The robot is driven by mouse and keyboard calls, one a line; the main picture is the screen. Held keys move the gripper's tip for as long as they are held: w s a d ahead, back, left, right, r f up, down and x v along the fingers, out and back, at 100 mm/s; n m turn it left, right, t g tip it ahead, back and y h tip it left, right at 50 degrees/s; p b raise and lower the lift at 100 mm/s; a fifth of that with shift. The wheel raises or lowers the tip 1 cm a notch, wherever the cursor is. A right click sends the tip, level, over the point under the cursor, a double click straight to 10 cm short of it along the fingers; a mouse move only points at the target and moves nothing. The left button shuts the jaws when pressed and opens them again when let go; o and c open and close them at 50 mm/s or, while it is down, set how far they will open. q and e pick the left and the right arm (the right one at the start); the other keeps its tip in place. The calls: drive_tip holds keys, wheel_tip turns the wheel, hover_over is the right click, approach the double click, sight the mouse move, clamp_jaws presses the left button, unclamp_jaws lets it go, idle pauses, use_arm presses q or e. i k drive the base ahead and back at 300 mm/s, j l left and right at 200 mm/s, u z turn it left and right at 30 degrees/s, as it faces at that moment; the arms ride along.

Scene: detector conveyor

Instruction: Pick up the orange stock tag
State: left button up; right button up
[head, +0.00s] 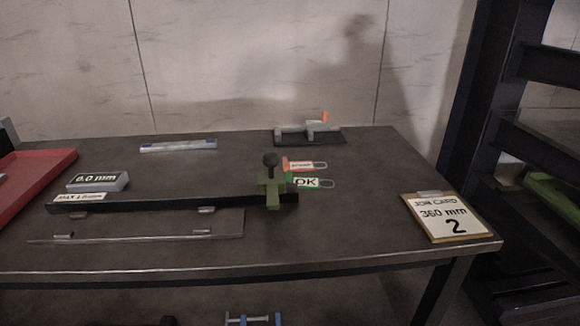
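The orange stock tag (301,165) lies flat on the dark table, right of the middle, with white lettering area and a pale loop at its right end. It lies just behind a green OK tag (307,183). A green clamp block with a black knob (270,178) stands close to its left and may hide its left end. Neither of my grippers shows clearly in the head view.
A black bar (160,202) with the clamp on it lies across the table's left half, beside a 0.0 mm display (97,181). A clipboard job card (446,217) lies at the right edge. A small vise-like tool (308,133) stands behind. A red tray (38,171) is left.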

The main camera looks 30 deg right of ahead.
sight(296, 166)
drive_tip(key=k+j+z, duration=0.15)
drive_tip(key=j+z, duration=0.25)
drive_tip(key=k+j+z, duration=0.15)
drive_tip(key=j+z, duration=0.2)
drive_tip(key=k+j+z, duration=0.2)
drive_tip(key=z, duration=0.2)
